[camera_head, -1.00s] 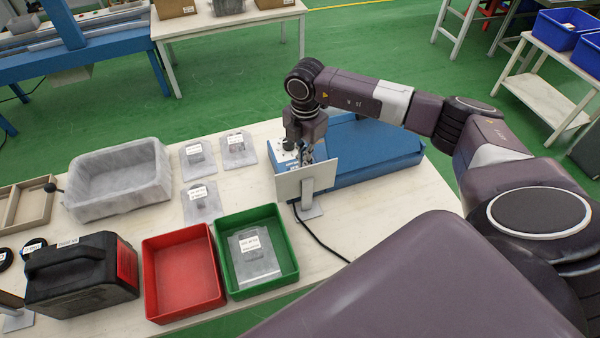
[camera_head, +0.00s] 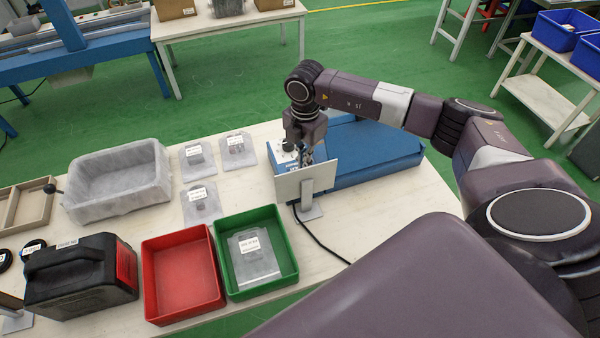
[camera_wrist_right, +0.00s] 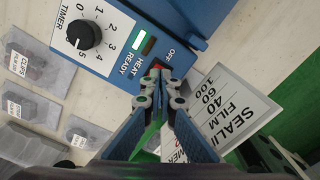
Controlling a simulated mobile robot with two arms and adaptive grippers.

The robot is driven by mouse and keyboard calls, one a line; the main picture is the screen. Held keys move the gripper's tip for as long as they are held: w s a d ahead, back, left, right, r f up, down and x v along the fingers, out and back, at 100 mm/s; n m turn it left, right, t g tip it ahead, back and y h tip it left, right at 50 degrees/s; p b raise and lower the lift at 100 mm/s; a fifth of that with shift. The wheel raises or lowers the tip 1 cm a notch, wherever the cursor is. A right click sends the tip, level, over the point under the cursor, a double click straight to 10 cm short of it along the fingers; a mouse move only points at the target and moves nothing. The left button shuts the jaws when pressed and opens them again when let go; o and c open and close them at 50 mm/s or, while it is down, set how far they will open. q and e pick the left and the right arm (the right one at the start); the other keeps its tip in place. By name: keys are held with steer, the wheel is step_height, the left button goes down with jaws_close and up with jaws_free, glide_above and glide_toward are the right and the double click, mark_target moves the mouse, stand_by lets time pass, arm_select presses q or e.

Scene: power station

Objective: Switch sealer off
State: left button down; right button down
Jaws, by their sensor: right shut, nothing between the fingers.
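The sealer (camera_head: 370,155) is a long blue machine on the white table. My right gripper (camera_head: 306,155) is over the panel end of the sealer. In the wrist view its closed fingertips (camera_wrist_right: 160,78) are at a small red part (camera_wrist_right: 160,66) by OFF, probably the switch. The fingers partly cover it, so its position and any contact are unclear. My left gripper is not in view.
A white sign (camera_head: 306,183) on a stand is close in front of the gripper; its printed face (camera_wrist_right: 235,105) shows in the wrist view. A black cable (camera_head: 320,240) runs off the table. Green (camera_head: 232,294) and red (camera_head: 157,318) bins and a grey tray (camera_head: 80,213) are leftward.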

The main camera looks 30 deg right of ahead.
steer(key=shift+s+f+b, duration=0.1)
steer(key=shift+f+b, duration=0.85)
steer(key=shift+f, duration=0.3)
stand_by(0.8)
steer(key=shift+r, duration=0.1)
steer(key=shift+r+p, duration=0.85)
steer(key=shift+r, duration=0.05)
steer(key=shift+r+p, duration=1.7)
steer(key=shift+r, duration=0.85)
